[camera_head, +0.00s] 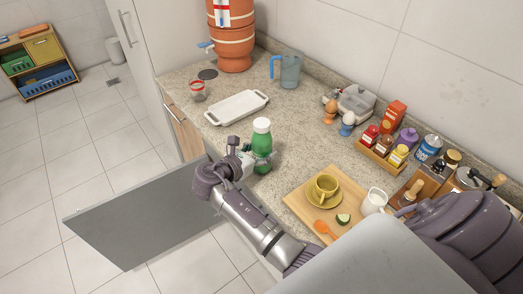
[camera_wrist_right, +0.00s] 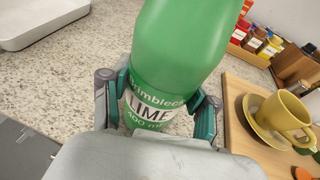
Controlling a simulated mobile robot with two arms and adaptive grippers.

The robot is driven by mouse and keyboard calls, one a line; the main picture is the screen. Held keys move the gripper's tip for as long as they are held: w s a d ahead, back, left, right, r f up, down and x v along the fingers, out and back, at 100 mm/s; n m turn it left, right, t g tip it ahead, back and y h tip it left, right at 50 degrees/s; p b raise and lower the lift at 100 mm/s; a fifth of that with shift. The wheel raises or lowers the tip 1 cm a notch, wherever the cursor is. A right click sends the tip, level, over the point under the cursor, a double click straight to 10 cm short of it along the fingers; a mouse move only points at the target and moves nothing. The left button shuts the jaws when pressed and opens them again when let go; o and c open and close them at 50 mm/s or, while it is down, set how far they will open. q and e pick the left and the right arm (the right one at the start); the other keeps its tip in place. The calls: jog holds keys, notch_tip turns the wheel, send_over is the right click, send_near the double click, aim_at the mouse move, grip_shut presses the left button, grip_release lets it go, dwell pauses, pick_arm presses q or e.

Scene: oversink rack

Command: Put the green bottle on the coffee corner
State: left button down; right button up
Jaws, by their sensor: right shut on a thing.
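The green bottle (camera_head: 262,147) has a white cap and stands upright at the front edge of the counter. In the right wrist view the bottle (camera_wrist_right: 180,50) fills the middle, with a white "LIME" label. My right gripper (camera_head: 247,160) is shut on the lower part of the bottle, with one finger on each side at the label. I cannot tell whether the bottle's base touches the counter. No area is plainly marked as the coffee corner; a moka-like pot (camera_head: 475,180) stands at the right end. My left gripper is not in view.
A wooden board (camera_head: 300,204) with a yellow cup (camera_head: 326,186) and saucer lies right of the bottle. A white tray (camera_head: 236,107) lies behind the bottle. The mid-counter is clear. A cabinet door (camera_head: 140,215) hangs open below.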

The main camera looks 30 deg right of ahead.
jog(key=shift+f, duration=0.1)
jog(key=o, duration=1.6)
